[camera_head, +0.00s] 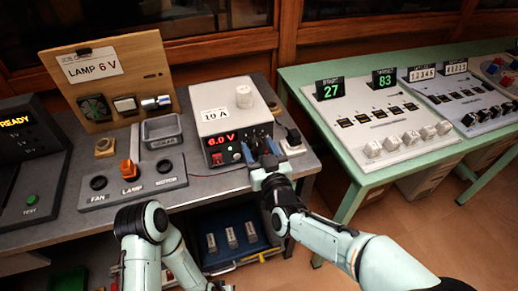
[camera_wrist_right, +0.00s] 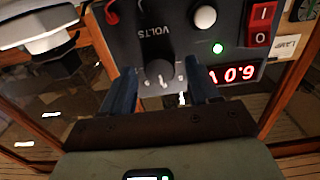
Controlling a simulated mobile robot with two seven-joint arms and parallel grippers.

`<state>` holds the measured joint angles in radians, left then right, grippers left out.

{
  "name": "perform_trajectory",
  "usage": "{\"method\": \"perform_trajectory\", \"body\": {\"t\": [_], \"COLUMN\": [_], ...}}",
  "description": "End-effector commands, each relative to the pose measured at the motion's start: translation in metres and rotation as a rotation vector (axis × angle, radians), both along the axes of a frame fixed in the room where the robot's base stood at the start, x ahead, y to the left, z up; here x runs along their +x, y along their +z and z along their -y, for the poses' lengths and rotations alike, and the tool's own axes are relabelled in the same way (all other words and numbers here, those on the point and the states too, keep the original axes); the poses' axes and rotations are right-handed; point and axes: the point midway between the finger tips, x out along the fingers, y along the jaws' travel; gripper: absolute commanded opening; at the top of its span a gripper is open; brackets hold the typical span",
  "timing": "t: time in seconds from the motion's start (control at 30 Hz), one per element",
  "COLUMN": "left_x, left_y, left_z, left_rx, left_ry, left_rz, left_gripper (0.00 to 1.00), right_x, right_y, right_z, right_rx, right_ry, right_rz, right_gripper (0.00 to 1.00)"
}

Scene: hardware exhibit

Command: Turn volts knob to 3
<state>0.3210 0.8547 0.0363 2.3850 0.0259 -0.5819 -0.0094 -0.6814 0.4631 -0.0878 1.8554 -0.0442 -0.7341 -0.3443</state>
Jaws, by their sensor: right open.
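The power supply (camera_head: 226,105) is a white-topped box with a dark front, standing on the grey bench. My right gripper (camera_head: 262,150) is at the right part of that front. In the right wrist view the dark volts knob (camera_wrist_right: 158,70) lies between the two open blue fingers (camera_wrist_right: 162,86), with a gap visible on each side. The knob is mostly hidden by my gripper in the head view. My left arm shows at the bottom, its gripper not visible.
A lamp board (camera_head: 110,75) marked 6 V stands left, behind a switch panel (camera_head: 130,184) with an orange lamp switch. A grey tray (camera_head: 162,130) lies beside the supply. A green table (camera_head: 350,180) with button panels stands right. A blue bin (camera_head: 232,240) sits below.

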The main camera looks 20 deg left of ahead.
Motion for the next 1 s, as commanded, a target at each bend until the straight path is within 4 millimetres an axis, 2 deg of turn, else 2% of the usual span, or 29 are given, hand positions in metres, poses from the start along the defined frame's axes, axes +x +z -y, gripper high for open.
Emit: {"method": "perform_trajectory", "body": {"t": [0.13, 0.17, 0.3, 0.33, 0.67, 1.0], "left_x": [0.0003, 0.0003, 0.0003, 0.0003, -0.0010, -0.0088], "left_y": [0.0002, 0.0002, 0.0002, 0.0002, 0.0013, 0.0075], "left_z": [-0.0001, -0.0001, -0.0001, -0.0001, 0.0006, 0.0048], "left_rx": [0.000, 0.000, 0.000, 0.000, -0.001, -0.012], "left_ry": [0.000, 0.000, 0.000, 0.000, -0.001, -0.009], "left_rz": [0.001, 0.001, 0.001, 0.001, -0.003, -0.023], "left_gripper": [0.00, 0.00, 0.00, 0.00, 0.00, 0.00], "right_x": [-0.0002, -0.0002, -0.0003, -0.0003, -0.0006, -0.0014], "right_y": [0.0000, 0.0000, 0.0000, 0.0000, 0.0001, 0.0005], "right_z": [0.0000, 0.0000, 0.0001, 0.0001, -0.0001, -0.0010], "right_rx": [0.000, 0.000, 0.000, 0.000, -0.030, -0.211], "right_ry": [0.000, 0.000, 0.000, 0.000, 0.001, 0.002], "right_rz": [0.000, 0.000, 0.000, 0.000, 0.019, 0.142], "right_gripper": [0.60, 0.54, 0.08, 0.04, 0.04, 0.04]}}
